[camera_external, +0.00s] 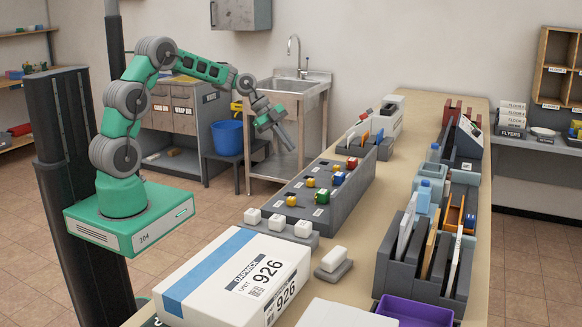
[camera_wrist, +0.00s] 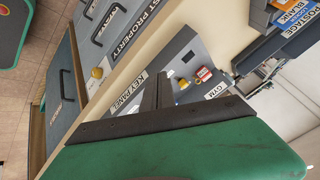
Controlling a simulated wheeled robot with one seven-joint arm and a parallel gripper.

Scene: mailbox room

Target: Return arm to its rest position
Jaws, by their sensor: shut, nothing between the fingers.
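My green and grey arm (camera_external: 203,66) reaches out to the right from its base, bent in an arch. My gripper (camera_external: 287,142) is at the arm's far end, pointing down and to the right. It hangs in the air in front of the sink and left of the counter, apart from both. In the wrist view its dark fingers (camera_wrist: 157,92) are together with nothing held between them.
The key panel (camera_external: 330,206) with coloured knobs stands on the long counter (camera_external: 366,262). A white box marked 926 (camera_external: 235,272) lies at the counter's near end. The sink (camera_external: 292,84) and a blue bucket (camera_external: 228,137) are behind my gripper. Open floor lies left of the counter.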

